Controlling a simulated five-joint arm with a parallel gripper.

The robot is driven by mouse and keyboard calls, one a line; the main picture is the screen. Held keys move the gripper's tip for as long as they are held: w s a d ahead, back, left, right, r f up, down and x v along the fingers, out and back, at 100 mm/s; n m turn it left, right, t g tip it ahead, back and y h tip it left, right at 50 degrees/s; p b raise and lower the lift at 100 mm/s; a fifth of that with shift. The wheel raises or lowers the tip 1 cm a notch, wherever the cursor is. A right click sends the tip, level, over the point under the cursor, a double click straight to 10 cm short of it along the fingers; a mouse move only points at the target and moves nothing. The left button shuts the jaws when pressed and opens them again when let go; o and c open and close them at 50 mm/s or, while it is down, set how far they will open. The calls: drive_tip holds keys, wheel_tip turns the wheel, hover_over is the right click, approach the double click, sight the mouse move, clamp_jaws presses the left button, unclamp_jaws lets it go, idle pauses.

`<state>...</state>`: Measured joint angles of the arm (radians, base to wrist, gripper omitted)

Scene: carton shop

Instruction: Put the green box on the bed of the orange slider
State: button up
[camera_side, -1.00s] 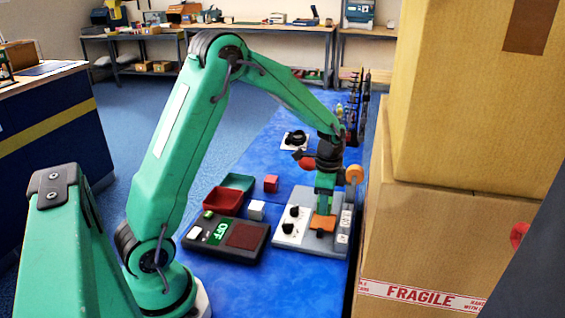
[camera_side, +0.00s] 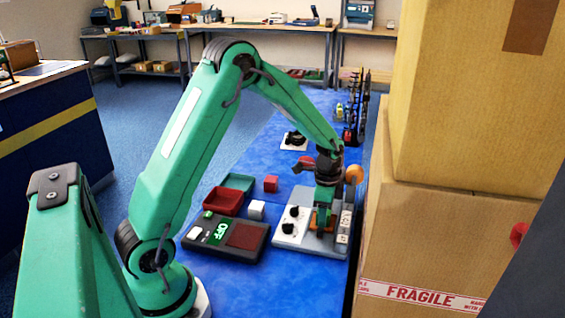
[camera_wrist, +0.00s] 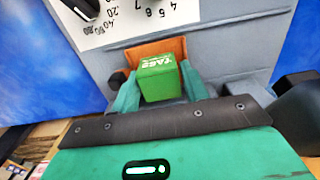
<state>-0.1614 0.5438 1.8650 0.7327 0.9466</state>
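The green box (camera_wrist: 160,78), with white lettering on one side, sits between the two green fingers of my gripper (camera_wrist: 158,92) in the wrist view. The fingers press against its sides. The orange slider (camera_wrist: 150,48) shows around and behind the box, on the grey device. In the side view my gripper (camera_side: 323,222) points down at the orange slider (camera_side: 313,220), which it partly covers. The box is low over the slider's bed; whether it touches the bed is hard to tell. In the side view the fingers hide most of the box.
The grey device (camera_side: 287,238) has black knobs and a white dial plate. Stacked cartons (camera_side: 430,230) stand close on the right.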

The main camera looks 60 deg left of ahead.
drive_tip(key=shift+o, duration=1.1)
wheel_tip(320, 180, up, 12)
drive_tip(key=shift+r, duration=0.15)
idle(0.4)
drive_tip(key=s+d+r+n+t, duration=0.3)
drive_tip(key=s+d+r+n, duration=0.15)
drive_tip(key=s+r, duration=0.55)
drive_tip(key=s+d+n+t, duration=0.2)
drive_tip(key=s+n, duration=0.2)
drive_tip(key=s, duration=0.8)
drive_tip(key=shift+d+f+t, duration=0.3)
drive_tip(key=shift+d, duration=0.05)
